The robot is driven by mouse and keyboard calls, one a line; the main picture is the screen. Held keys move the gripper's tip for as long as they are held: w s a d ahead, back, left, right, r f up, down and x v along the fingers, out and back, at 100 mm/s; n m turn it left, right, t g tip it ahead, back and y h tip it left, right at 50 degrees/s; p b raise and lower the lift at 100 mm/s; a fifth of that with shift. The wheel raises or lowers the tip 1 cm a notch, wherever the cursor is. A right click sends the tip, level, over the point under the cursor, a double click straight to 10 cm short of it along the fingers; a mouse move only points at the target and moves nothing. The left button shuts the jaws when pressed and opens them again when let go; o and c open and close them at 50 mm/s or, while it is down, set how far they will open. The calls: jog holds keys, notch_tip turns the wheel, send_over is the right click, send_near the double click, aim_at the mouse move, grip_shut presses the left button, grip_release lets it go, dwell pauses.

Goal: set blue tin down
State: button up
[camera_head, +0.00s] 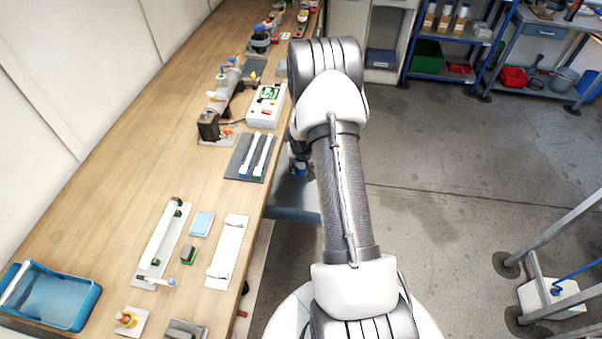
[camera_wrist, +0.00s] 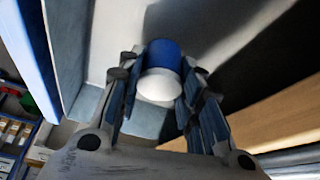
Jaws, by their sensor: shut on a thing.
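My gripper (camera_wrist: 158,92) is shut on the blue tin (camera_wrist: 163,53), one finger on each side of it. The tin has a blue body and a white round end facing the wrist camera. Behind the tin in the wrist view is a pale grey surface with a dark shadow; I cannot tell whether the tin touches it. In the head view my arm hides most of the gripper, which shows only as a dark part beside the bench's right edge. A small blue patch there is too small to identify.
The long wooden bench (camera_head: 115,160) runs along the left wall. It holds a blue tray (camera_head: 88,315), a white tube on a plate (camera_head: 160,235), a white meter box (camera_head: 266,106) and a dark mat (camera_head: 236,168) with two white strips. Shelves (camera_head: 450,45) stand at the back right.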

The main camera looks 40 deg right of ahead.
aim_at(301, 170)
jog(key=shift+f+b, duration=0.85)
jog(key=shift+f, duration=0.6)
jog(key=shift+f, duration=0.2)
jog(key=o, duration=1.1)
jog(key=shift+c, duration=0.2)
jog(key=shift+r, duration=0.15)
